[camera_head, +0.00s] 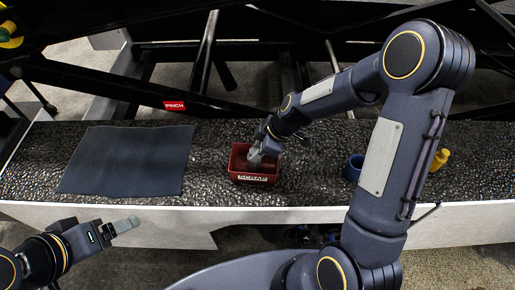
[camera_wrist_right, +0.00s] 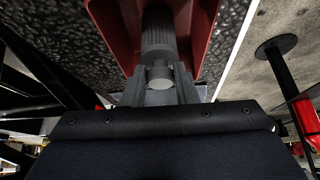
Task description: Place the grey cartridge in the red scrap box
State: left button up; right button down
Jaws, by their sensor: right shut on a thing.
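The red scrap box (camera_head: 252,179), labelled SCRAP on its front wall, stands on the dark textured surface. My right gripper (camera_head: 258,156) reaches down into or just over the box's opening. In the right wrist view, its fingers are shut on the grey cartridge (camera_wrist_right: 158,42), a ribbed cylinder with a paler round end. Red walls of the scrap box (camera_wrist_right: 115,30) show on both sides of the cartridge. I cannot tell whether the cartridge touches the box floor. My left gripper (camera_head: 127,225) is at lower left, away from the box; its finger gap is unclear.
A dark flat mat (camera_head: 128,160) lies left of the box. A blue round cup (camera_head: 353,167) and a yellow object (camera_head: 440,159) stand to the right, partly near my right arm. A pale rail (camera_head: 300,215) edges the surface. Dark frame bars stand behind.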

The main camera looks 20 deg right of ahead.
jog(key=shift+r, duration=0.1)
jog(key=shift+f+b, duration=0.25)
jog(key=shift+b, duration=0.05)
jog(key=c, duration=1.1)
grip_release()
jog(key=shift+r, duration=0.1)
jog(key=shift+c, duration=0.2)
jog(key=shift+r, duration=0.1)
jog(key=shift+r+p, duration=0.2)
jog(key=shift+p, duration=0.2)
jog(key=b+v, duration=0.1)
jog(key=v, duration=1)
jog(key=s+r+m+t, duration=0.1)
jog(key=s+r+m, duration=0.2)
jog(key=s+m, duration=0.4)
jog(key=s+d+r+m+t+h, duration=0.1)
jog(key=s+r+m+t, duration=0.1)
jog(key=s+m, duration=0.6)
jog(key=s, duration=0.5)
jog(key=shift+d+r+h, duration=0.25)
jog(key=shift+r+h, duration=0.05)
jog(key=shift+r, duration=0.1)
